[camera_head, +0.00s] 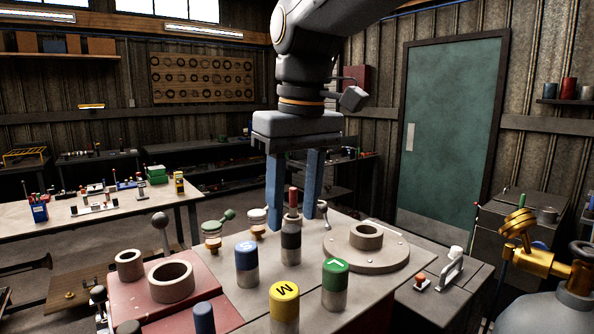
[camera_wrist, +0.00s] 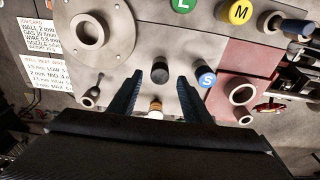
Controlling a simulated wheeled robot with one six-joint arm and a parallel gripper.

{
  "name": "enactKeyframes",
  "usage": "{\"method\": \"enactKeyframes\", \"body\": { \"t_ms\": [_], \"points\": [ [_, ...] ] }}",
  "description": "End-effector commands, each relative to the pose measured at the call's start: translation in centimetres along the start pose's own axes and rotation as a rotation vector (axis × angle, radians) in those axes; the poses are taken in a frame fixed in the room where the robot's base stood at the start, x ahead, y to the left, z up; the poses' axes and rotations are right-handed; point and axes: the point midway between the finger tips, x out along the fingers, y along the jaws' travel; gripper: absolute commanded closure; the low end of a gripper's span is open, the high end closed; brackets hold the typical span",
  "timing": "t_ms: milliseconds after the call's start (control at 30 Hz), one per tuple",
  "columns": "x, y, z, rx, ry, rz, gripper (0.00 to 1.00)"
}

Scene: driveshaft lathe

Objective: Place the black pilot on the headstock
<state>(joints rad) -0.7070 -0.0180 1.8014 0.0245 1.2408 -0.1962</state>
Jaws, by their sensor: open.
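In the wrist view the open fingers (camera_wrist: 159,82) flank the black top with gaps on both sides. A round beige plate with a raised collar (camera_head: 366,258) lies right of the pilot; I cannot tell for sure whether it is the headstock.
Blue S (camera_head: 246,265), yellow M (camera_head: 284,308) and green L (camera_head: 335,285) cylinders stand close in front of the pilot. A red plate (camera_head: 125,300) with beige rings is at left. Knobbed pieces (camera_head: 212,238) stand behind left. Some bench surface is free around the pilot.

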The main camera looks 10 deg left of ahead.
Motion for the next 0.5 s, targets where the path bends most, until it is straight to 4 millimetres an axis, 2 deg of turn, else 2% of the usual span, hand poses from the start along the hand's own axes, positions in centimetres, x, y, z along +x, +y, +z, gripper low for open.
{"method": "enactKeyframes", "body": {
  "t_ms": [300, 500],
  "points": [
    [-6.3, 0.1, -0.1, 0.0, 0.004, 0.001, 0.56],
    [-8.7, 0.0, -0.1, 0.0, 0.002, 0.0, 0.56]
  ]
}}
